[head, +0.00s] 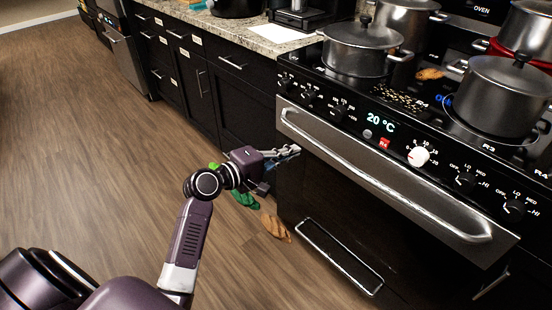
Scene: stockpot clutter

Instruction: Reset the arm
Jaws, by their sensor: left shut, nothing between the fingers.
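My left gripper (283,153) reaches in from the left on its purple and silver arm. It is shut and empty, beside the front left edge of the black stove (330,175), near the left end of the oven handle (370,165). I cannot tell whether its fingers touch the stove or the cabinet. My right gripper does not show.
Lidded steel pots (360,50) stand on the stovetop, with another pot (500,92) at the right. A green item (246,199) and a brown item (275,227) lie on the floor by the stove. The wooden floor (80,150) at the left is clear.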

